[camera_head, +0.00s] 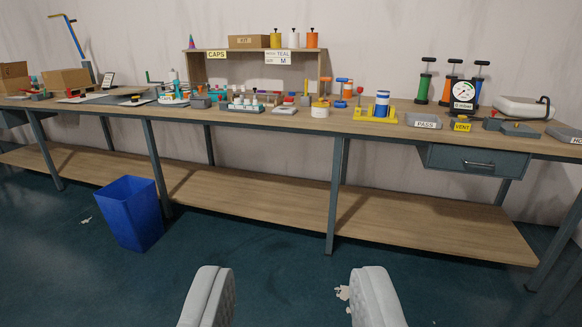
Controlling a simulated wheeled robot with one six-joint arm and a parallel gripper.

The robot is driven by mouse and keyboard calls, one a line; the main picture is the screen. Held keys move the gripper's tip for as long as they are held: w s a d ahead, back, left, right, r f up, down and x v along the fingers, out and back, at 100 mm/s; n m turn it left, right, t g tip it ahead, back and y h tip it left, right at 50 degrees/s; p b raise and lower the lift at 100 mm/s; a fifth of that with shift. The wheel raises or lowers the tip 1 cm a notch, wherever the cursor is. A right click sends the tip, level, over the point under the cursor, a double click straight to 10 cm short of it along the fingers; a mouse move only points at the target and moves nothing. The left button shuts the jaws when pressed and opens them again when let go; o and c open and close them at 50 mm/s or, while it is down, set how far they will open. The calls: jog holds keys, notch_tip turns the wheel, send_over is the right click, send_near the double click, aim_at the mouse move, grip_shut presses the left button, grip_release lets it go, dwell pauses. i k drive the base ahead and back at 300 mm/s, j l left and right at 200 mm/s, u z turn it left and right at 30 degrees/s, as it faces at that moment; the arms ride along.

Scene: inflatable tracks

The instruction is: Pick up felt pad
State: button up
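My gripper (290,285) shows at the bottom of the view. I cannot pick out the felt pad for certain among the small items on the bench top. A flat grey sheet or board (100,98) lies on the left part of the bench, but it is too small to tell what it is.
A blue bin (132,212) stands on the floor at the bench's front left. A shelf unit (254,68), pumps with a gauge (463,92), a yellow stand (375,114) and a PASS tray (424,121) crowd the bench. The teal floor ahead is mostly clear, with pale scraps (343,292).

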aim_at(289, 100)
jog(key=i, duration=2.05)
jog(key=i+l, duration=0.1)
jog(key=i, duration=1.95)
jog(key=j+u, duration=0.05)
jog(key=j, duration=0.05)
